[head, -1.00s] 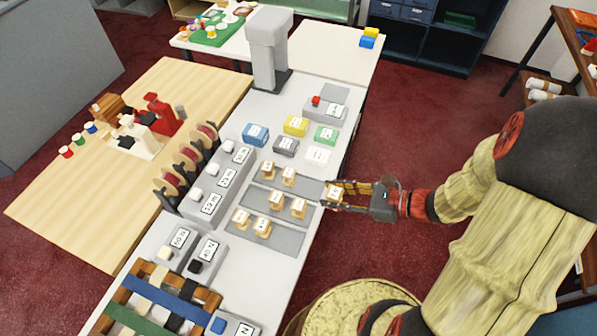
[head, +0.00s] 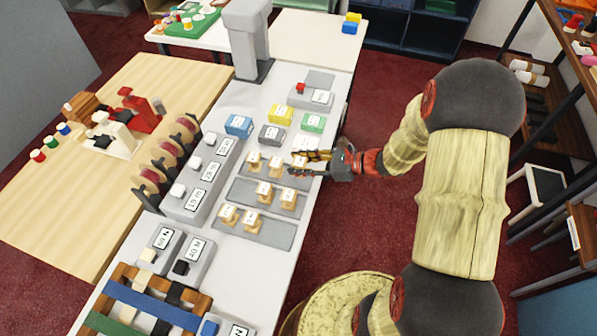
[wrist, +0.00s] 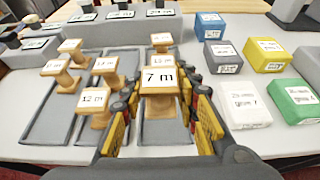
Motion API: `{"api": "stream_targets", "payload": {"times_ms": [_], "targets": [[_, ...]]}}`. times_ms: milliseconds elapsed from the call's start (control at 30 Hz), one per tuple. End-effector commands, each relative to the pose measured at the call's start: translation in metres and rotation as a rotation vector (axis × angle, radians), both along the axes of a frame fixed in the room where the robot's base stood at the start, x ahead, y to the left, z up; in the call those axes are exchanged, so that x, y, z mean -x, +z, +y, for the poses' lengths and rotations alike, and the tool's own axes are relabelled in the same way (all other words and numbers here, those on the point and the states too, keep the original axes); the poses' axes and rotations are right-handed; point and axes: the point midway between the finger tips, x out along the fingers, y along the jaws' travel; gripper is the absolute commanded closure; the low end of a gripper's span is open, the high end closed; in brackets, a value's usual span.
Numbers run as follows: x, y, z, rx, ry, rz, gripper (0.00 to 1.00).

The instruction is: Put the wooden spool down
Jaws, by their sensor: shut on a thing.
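The wooden spool (wrist: 160,81), labelled "7 m", is upright between the fingers of my gripper (wrist: 162,108) in the wrist view. In the head view my gripper (head: 308,160) comes in from the right and is shut on this spool at the near-right end of the top grey strip (head: 240,165). Two more wooden spools stand on that strip, one labelled "13 m" (wrist: 162,61) right behind the held one. Whether the held spool's base touches the strip cannot be told.
Two other grey strips (head: 270,232) each hold two spools, including a "12 m" one (wrist: 93,99). White (wrist: 240,103), green (wrist: 296,100) and yellow (wrist: 264,55) labelled boxes stand close to the right of my gripper. A grey block with buttons (head: 205,175) stands behind the strips.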

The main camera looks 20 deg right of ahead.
Motion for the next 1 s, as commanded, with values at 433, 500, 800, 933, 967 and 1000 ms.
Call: {"api": "stream_targets", "payload": {"times_ms": [433, 500, 800, 933, 967, 1000], "targets": [[-0.007, -0.040, 0.001, -0.001, 0.000, 0.001, 0.94], [-0.007, -0.039, 0.001, 0.000, 0.000, 0.000, 0.94], [-0.007, -0.042, 0.001, 0.000, 0.000, 0.001, 0.65], [-0.007, -0.042, 0.001, 0.001, 0.000, 0.001, 0.58], [-0.007, -0.042, 0.001, 0.001, 0.000, 0.001, 0.56], [-0.007, -0.042, 0.001, 0.001, 0.000, 0.001, 0.54]]}}
